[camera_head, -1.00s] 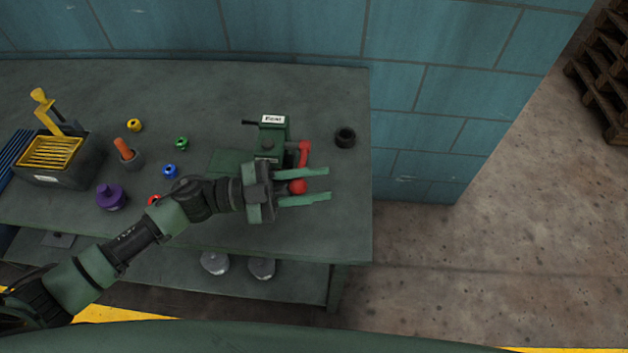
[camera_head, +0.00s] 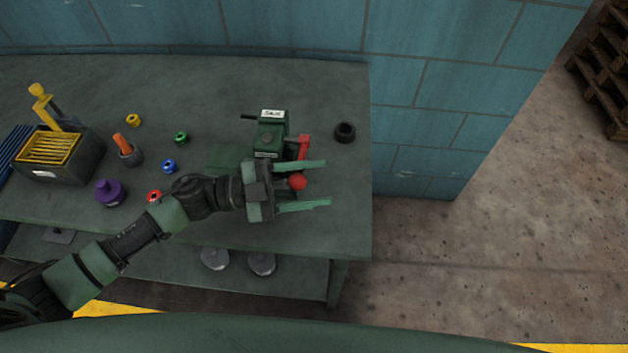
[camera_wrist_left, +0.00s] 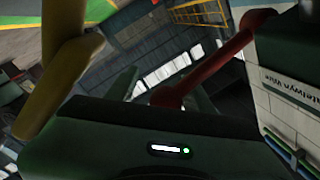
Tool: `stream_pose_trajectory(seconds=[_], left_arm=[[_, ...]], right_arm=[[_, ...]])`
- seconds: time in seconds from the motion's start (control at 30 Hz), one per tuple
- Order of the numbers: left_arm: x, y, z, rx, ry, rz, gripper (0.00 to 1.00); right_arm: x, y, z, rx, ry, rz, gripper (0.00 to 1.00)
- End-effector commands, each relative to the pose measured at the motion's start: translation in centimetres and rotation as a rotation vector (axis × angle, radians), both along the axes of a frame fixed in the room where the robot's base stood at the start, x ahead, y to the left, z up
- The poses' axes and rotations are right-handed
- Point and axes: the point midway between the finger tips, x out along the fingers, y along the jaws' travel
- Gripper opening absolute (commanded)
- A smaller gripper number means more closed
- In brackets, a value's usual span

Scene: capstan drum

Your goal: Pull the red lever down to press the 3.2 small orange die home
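The red lever (camera_head: 303,146) is on the right side of a green press (camera_head: 270,135) and ends in a red ball knob (camera_head: 297,182). My left gripper (camera_head: 316,184) is open, with one finger on each side of the knob. A gap shows between the knob and each finger. In the left wrist view the red lever (camera_wrist_left: 215,62) runs slantwise ahead of the gripper body. I cannot make out a small orange die at the press; my gripper and the press body hide part of that area. My right gripper is in neither view.
Left on the bench (camera_head: 215,85) are a purple knobbed piece (camera_head: 110,193), an orange-handled tool in a grey cup (camera_head: 130,156), several small coloured rings and a dark box (camera_head: 75,165) with a yellow grille. A black ring (camera_head: 345,132) lies right of the press. The back of the bench is clear.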

Motion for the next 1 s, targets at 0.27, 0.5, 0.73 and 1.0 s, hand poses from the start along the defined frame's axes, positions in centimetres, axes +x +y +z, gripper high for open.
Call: stream_pose_trajectory(seconds=[0.27,0.5,0.73,1.0], left_arm=[[-0.5,2.7,-0.7,0.004,0.000,0.001,0.52],[-1.2,6.4,-1.0,0.005,0.003,0.001,0.52],[-1.4,7.7,-0.8,0.000,0.001,-0.001,0.52],[-1.4,7.6,-0.7,0.000,0.001,0.000,0.52]], right_arm=[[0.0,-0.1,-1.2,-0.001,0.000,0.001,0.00],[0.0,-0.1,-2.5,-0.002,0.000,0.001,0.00],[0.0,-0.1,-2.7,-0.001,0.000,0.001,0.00],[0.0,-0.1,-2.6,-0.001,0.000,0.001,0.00]])
